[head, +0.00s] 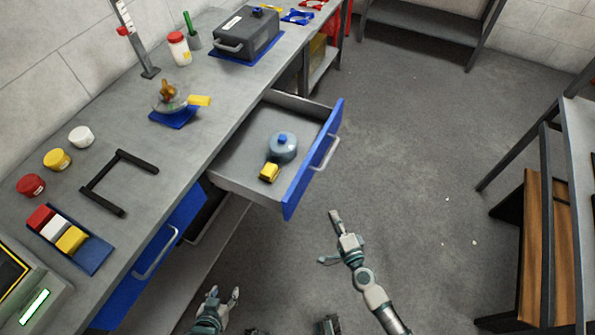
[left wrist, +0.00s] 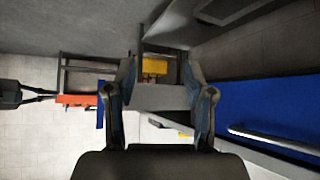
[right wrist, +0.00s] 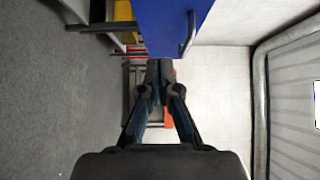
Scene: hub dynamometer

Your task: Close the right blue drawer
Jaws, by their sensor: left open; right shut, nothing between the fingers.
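The right blue drawer (head: 315,160) is pulled well out from the bench, with its metal handle (head: 325,152) facing the aisle. Inside lie a grey-blue round object with a blue cap (head: 283,147) and a yellow block (head: 269,172). My right gripper (head: 336,215) is shut and empty, a little in front of and below the drawer's near corner, apart from it. The drawer's blue front (right wrist: 170,25) and handle also show above its fingertips in the right wrist view. My left gripper (head: 225,292) is open and empty near the bottom edge, clear of the drawer.
A left blue drawer front (head: 150,265) with a handle lies along the bench. The bench top (head: 205,100) holds jars, a grey case (head: 247,35), a black frame (head: 119,182) and a blue tray of blocks.

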